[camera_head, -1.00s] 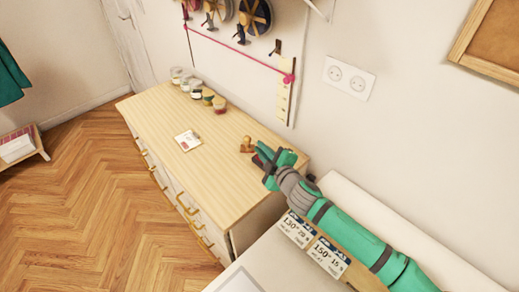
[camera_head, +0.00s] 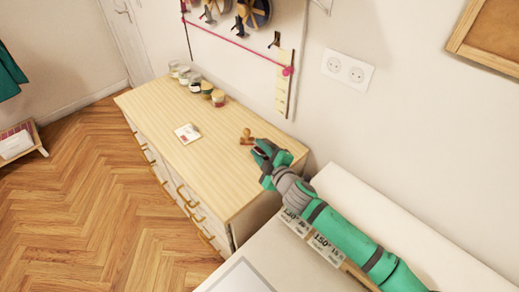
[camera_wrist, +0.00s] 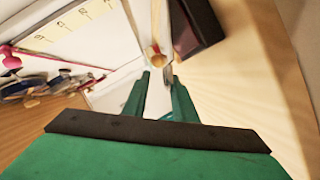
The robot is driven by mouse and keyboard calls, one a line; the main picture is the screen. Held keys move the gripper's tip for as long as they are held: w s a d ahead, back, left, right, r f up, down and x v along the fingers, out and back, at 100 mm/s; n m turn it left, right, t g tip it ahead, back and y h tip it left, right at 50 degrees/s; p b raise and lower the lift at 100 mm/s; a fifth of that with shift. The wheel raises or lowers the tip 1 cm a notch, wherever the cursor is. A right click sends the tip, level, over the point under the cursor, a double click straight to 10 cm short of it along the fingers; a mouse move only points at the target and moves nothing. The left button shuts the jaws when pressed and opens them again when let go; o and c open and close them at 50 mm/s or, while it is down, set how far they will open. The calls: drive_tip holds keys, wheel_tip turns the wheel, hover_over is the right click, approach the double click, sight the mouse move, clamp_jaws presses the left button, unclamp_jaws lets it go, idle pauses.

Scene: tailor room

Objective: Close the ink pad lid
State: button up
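My gripper (camera_head: 260,152) is low over the right end of the wooden dresser top, beside a small wooden stamp (camera_head: 246,137). In the wrist view, my two green fingers (camera_wrist: 158,76) are apart with a gap between them, and nothing is clearly held. A dark box-like piece (camera_wrist: 197,28), apparently the ink pad, stands just beyond and right of the fingertips. In the head view, only a small dark red patch shows by the fingers; my gripper hides most of it. I cannot tell the lid's angle. The stamp (camera_wrist: 157,58) also shows in the wrist view, beyond the fingers.
Several small jars (camera_head: 201,84) stand at the back left of the dresser (camera_head: 190,165). A white card (camera_head: 187,133) lies in the middle. The wall with spools and a ruler (camera_head: 283,93) is close behind. Much of the dresser's front half is clear.

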drive_tip(key=shift+a+r, duration=0.1)
drive_tip(key=shift+r, duration=0.2)
drive_tip(key=s+r, duration=1.2)
drive_tip(key=s, duration=0.2)
drive_tip(key=shift+a+r, duration=0.2)
drive_tip(key=shift+a, duration=0.1)
drive_tip(key=shift+c, duration=0.3)
